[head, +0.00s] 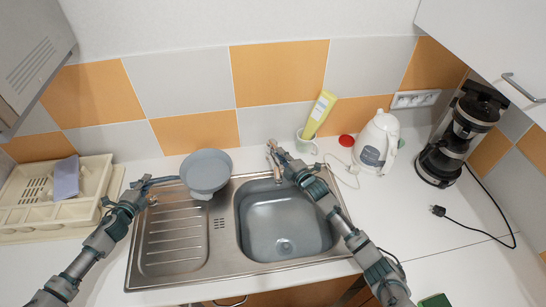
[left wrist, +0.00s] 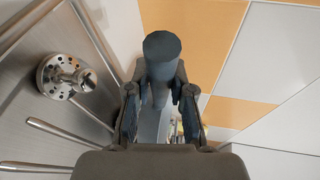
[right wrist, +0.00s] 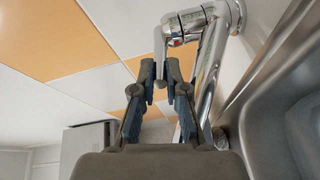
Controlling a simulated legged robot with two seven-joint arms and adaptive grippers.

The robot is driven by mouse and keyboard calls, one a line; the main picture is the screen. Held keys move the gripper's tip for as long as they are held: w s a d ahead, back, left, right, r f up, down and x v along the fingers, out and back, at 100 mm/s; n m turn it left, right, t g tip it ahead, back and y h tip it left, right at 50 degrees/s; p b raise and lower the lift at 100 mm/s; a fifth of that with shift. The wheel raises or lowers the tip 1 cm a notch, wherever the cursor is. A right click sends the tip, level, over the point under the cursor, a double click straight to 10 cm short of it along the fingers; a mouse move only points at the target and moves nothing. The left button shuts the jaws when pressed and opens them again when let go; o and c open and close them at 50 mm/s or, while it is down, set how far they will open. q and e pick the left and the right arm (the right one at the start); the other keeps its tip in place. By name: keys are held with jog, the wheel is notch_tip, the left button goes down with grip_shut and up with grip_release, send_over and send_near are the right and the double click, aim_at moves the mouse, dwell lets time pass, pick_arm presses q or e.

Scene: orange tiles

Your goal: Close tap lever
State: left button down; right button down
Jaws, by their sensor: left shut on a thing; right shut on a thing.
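The chrome tap (head: 274,160) stands at the back edge of the sink. In the right wrist view its lever (right wrist: 158,45) hangs down between my right fingertips. My right gripper (head: 284,166) is shut on the lever, and it also shows in the right wrist view (right wrist: 161,80). My left gripper (head: 146,186) is shut on the handle of a grey-blue pan (head: 206,171), above the left of the drainboard. The handle's end (left wrist: 162,48) sticks up between the left fingers (left wrist: 160,92) in the left wrist view. The pan tilts and shows its round face.
The sink basin (head: 284,240) is empty, with the ribbed drainboard (head: 175,235) at its left. A dish rack (head: 38,205) stands far left.

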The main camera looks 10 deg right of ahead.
jog(key=shift+f, duration=0.25)
jog(key=c, duration=1.2)
grip_release()
jog(key=shift+s+a, duration=0.1)
jog(key=shift+s, duration=0.1)
jog(key=v, duration=1.1)
jog(key=shift+s+d+r, duration=0.15)
jog(key=shift+s+d, duration=0.05)
jog(key=shift+s, duration=0.1)
